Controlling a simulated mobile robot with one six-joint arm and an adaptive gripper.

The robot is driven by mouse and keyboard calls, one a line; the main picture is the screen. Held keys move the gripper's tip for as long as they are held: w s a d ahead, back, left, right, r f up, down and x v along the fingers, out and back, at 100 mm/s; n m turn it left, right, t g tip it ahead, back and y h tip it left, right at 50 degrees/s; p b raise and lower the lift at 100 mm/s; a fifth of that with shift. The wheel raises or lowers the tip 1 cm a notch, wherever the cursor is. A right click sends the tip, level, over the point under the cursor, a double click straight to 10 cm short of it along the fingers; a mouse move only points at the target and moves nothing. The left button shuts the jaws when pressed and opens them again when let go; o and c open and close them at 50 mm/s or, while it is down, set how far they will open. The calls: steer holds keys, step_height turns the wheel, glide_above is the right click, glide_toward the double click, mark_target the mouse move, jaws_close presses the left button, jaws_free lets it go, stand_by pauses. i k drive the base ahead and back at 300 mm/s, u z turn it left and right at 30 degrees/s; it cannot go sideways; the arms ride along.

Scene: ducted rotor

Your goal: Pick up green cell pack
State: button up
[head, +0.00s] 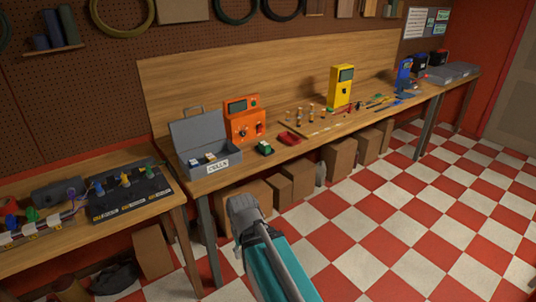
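A small green block with a dark base, which looks like the green cell pack (265,147), sits on the wooden workbench near its front edge. It is right of a grey open case (205,168) labelled "CELLS" and in front of an orange device. A few small light-coloured packs (209,156) lie inside the case. Part of my arm, teal and grey, rises from the bottom middle of the head view, in front of the bench. No gripper fingers can be made out, so my gripper is not seen.
The orange device (242,119) stands behind the green pack, and a red object (289,138) lies to its right. A yellow device (341,86) and small tools stand farther right. Cardboard boxes (341,157) fill the space under the bench. The checkered floor at right is clear.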

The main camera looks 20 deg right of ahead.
mark_target(264, 146)
steer(key=k, duration=0.85)
steer(key=z, duration=0.55)
steer(key=i, duration=1)
steer(key=z, duration=0.4)
steer(key=i, duration=1.5)
steer(key=u, duration=0.8)
